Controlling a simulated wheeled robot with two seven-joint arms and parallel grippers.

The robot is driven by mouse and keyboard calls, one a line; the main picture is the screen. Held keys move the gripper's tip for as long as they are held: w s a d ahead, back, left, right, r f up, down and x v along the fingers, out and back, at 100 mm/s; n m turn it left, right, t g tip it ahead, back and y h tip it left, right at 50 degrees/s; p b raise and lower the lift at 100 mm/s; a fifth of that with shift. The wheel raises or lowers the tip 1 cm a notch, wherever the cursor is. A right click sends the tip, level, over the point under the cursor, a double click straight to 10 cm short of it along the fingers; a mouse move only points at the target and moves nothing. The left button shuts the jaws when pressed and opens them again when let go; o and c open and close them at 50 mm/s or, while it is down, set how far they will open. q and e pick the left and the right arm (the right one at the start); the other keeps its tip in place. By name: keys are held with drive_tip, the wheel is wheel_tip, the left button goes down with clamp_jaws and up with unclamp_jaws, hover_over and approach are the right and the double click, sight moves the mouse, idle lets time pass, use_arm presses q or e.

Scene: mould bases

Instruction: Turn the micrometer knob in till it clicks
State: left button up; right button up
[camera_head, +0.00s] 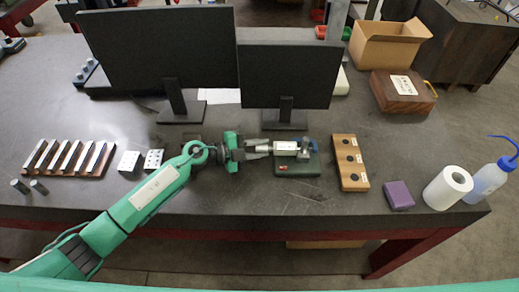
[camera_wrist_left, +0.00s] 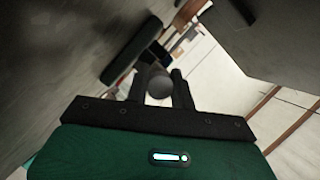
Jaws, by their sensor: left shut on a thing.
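The micrometer (camera_head: 286,146) lies on a dark green base (camera_head: 292,168) in the middle of the bench. Its knob end points left, toward my left gripper. My left gripper (camera_head: 262,149) comes in from the left and is shut on the micrometer knob. In the left wrist view the round grey end of the knob (camera_wrist_left: 160,84) sits between the two dark fingers (camera_wrist_left: 160,92). The fingers hide part of the knob, and the scale is too small to read. My right gripper is not in view.
Two monitors (camera_head: 160,50) stand behind. A wooden block with dark holes (camera_head: 349,163) is close on the right, then a purple box (camera_head: 398,195), a paper roll (camera_head: 447,188) and a wash bottle (camera_head: 489,178). White blocks (camera_head: 153,160) and a slotted rack (camera_head: 70,158) stand left.

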use_arm(q)
drive_tip(key=shift+m, duration=0.3)
drive_tip(key=o, duration=1)
